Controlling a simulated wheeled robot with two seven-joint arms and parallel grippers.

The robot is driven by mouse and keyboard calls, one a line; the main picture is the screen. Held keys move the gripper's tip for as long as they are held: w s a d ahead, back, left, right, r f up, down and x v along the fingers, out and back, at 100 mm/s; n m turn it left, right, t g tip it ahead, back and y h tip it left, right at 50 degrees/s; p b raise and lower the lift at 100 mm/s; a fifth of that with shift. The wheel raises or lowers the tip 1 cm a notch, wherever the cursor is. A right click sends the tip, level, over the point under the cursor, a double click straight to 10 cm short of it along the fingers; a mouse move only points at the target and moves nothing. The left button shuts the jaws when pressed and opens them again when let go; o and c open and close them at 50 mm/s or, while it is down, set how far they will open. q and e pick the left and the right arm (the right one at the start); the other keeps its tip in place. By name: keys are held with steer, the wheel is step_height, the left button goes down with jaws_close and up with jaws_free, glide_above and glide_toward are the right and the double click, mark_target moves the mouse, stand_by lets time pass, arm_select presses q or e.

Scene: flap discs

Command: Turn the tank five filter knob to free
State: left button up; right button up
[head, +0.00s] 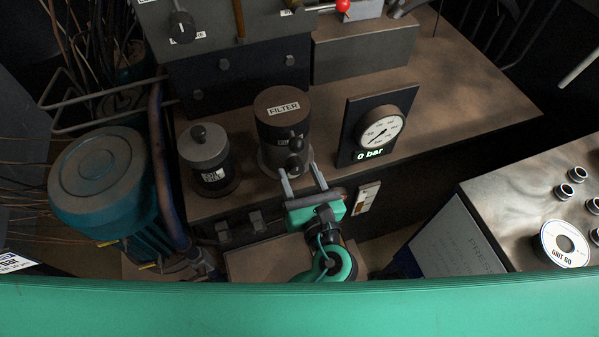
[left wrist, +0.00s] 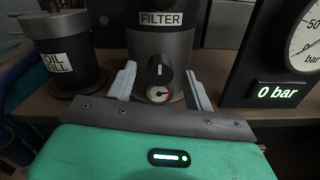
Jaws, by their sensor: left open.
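The filter (head: 281,112) is a dark cylinder with a FILTER label on the bench, and it also shows in the left wrist view (left wrist: 166,40). Its black knob (head: 295,164) sits low on the front. In the left wrist view the knob (left wrist: 159,72) has a pale mark pointing up, above a small round dial (left wrist: 158,93) with coloured sectors. My left gripper (head: 303,177) is open, its two grey fingers on either side of the knob; in the wrist view the fingers (left wrist: 161,88) stand apart from it. No right gripper shows.
An OIL FILL pot (head: 206,158) stands left of the filter. A gauge panel (head: 377,125) reading 0 bar stands to the right. A teal motor (head: 103,175) is at the far left. A GRIT 60 disc (head: 564,243) lies on the right-hand table. Bare bench lies behind the gauge.

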arm_select(q)
steer(key=shift+w+a, duration=0.1)
steer(key=shift+w, duration=0.15)
steer(key=c, duration=1)
steer(key=shift+o, duration=0.2)
